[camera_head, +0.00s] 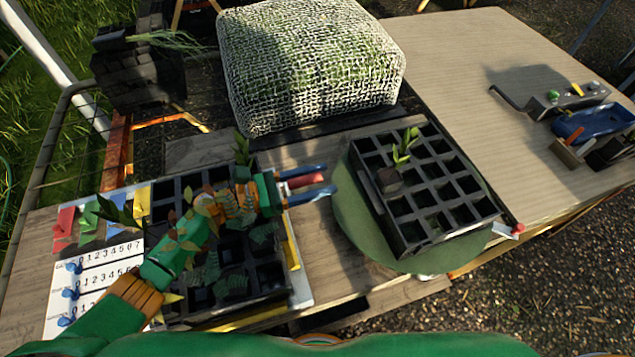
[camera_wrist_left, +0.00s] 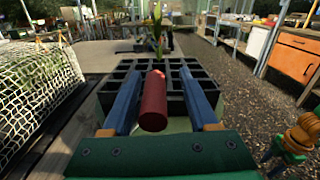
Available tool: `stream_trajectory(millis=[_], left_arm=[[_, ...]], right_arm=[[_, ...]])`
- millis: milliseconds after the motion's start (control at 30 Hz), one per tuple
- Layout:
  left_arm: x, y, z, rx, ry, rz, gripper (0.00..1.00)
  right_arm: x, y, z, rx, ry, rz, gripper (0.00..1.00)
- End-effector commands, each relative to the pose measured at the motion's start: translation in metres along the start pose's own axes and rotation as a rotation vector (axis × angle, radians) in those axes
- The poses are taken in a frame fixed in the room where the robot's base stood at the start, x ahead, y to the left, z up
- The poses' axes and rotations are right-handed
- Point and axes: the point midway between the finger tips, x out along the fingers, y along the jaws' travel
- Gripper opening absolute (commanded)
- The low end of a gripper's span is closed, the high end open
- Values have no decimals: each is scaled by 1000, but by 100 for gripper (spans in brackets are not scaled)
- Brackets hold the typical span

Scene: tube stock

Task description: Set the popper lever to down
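A short red cylindrical grip (camera_head: 306,181), which looks like the popper lever's handle, is at the right side of the left black cell tray (camera_head: 262,277). It also shows in the left wrist view (camera_wrist_left: 154,102), pointing toward the camera. What it is fixed to is hidden, so I cannot tell the lever's setting. My left gripper (camera_head: 311,182) has its two blue fingers on either side of the red grip, with a visible gap on both sides in the wrist view.
Another black cell tray (camera_head: 408,252) with a seedling sits on a round green disc (camera_head: 352,225). A white bar with a red tip (camera_head: 518,229) is near its corner. A mesh-covered block (camera_head: 310,60) stands behind. Number cards (camera_head: 100,285) lie left. The right tabletop is mostly clear.

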Motion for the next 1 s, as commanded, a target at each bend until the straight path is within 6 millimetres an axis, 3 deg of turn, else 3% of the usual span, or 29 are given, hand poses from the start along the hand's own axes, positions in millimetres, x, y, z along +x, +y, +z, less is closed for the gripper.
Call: stream_trajectory(millis=[167,533,800,1000], left_arm=[[0,-3,31,5,-1,-4,57],[-16,-56,86,2,1,-4,57],[-34,-109,103,-1,2,-3,57],[-42,-136,115,0,1,-1,57]], right_arm=[[-10,0,-1,0,0,-1,50],[-23,-1,-2,0,0,-2,50],[-17,-1,-2,0,0,-2,50],[-16,-1,-2,1,0,-2,50]])
